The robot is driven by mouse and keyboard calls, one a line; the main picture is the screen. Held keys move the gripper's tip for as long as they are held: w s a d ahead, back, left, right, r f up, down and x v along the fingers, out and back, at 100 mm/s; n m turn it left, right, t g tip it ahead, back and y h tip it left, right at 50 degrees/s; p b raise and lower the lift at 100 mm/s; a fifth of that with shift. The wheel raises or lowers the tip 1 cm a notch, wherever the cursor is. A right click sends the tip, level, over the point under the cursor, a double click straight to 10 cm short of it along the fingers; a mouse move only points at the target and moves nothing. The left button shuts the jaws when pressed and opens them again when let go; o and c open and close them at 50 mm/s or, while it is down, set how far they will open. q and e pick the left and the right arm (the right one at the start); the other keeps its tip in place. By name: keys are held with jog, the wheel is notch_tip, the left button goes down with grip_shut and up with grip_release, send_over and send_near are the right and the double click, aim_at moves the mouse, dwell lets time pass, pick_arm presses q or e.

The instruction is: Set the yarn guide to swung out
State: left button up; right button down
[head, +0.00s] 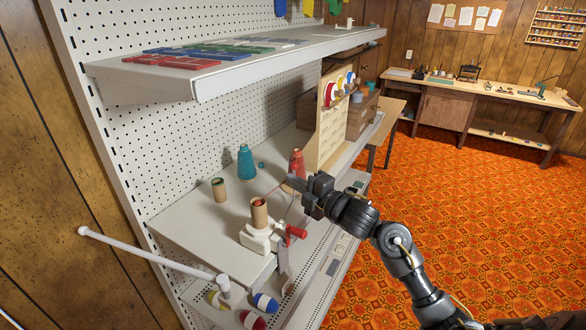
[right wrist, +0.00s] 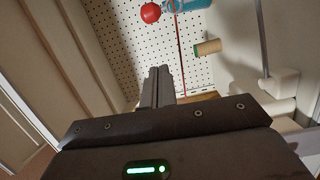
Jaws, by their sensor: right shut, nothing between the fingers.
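The white yarn winder (head: 258,236) stands at the front edge of the lower shelf, with a cardboard tube on top and a red crank handle at its right. A thin grey rod that looks like the yarn guide (right wrist: 262,40) rises from the winder's white body (right wrist: 282,88) in the right wrist view. In the head view the guide is too small to make out surely. My right gripper (head: 292,187) is shut and empty, above and behind the winder, in front of the red cone. The fingers in the right wrist view (right wrist: 157,86) appear apart from the rod. My left gripper is out of view.
A teal cone (head: 246,163), a red cone (head: 297,162) and a cardboard tube (head: 219,190) stand behind the winder. An upper shelf (head: 240,75) overhangs. The carpet at right is clear.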

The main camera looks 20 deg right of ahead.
jog(key=w+p, duration=0.1)
jog(key=w+d+p, duration=0.1)
jog(key=w, duration=0.1)
jog(key=w+p, duration=0.1)
jog(key=w, duration=0.1)
jog(key=shift+w+d+f, duration=0.1)
jog(key=shift+w+d, duration=0.15)
jog(key=shift+d, duration=0.1)
